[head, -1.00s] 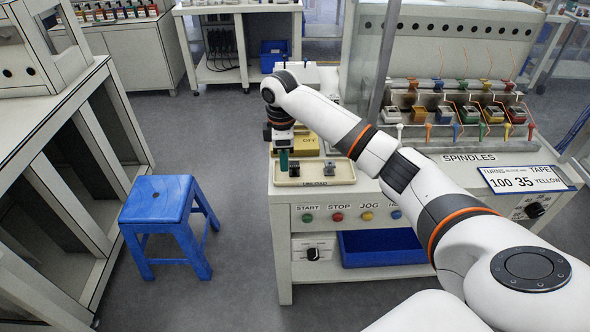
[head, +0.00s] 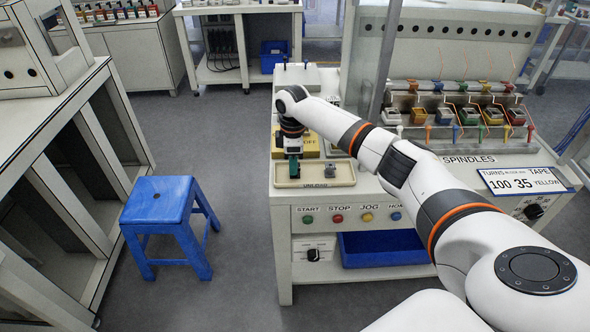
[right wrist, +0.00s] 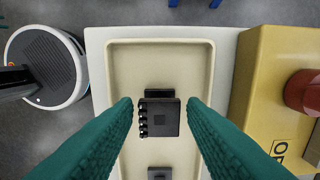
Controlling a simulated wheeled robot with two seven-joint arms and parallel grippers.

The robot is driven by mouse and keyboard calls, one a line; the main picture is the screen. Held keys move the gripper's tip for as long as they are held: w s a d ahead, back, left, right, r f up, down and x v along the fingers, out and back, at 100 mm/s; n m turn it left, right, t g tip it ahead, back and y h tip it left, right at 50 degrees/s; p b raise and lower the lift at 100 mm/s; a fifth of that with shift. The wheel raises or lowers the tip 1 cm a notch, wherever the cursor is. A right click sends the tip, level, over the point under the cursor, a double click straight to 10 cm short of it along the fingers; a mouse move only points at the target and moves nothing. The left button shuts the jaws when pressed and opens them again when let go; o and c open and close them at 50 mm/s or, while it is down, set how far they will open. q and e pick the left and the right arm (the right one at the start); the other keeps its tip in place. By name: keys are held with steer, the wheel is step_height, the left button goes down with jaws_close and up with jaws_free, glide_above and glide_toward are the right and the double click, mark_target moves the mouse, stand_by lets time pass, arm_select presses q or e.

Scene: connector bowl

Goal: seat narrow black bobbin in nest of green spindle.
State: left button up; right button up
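A black bobbin (right wrist: 168,117) with a row of pins on one side lies in the cream tray (right wrist: 117,70). It sits between the two teal fingers of my right gripper (right wrist: 160,103), with gaps on both sides. The gripper is open and points down at the tray; in the head view it hides most of this bobbin. A second, dark grey bobbin (right wrist: 160,173) is partly in view at the bottom of the wrist view, and in the head view it stands at the tray's right (head: 330,170). The green spindle (head: 468,116) is on the machine at the right. My left gripper is not in view.
A yellow box (right wrist: 270,90) with a red button (right wrist: 303,92) stands beside the tray. Other coloured spindles line the machine, with small levers in front. A clear upright panel edge (head: 384,60) rises between tray and spindles. A blue stool (head: 165,205) stands left.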

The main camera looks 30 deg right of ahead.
step_height(320, 180, down, 2)
steer(key=shift+f, duration=0.1)
steer(key=shift+c, duration=0.2)
steer(key=c, duration=0.7)
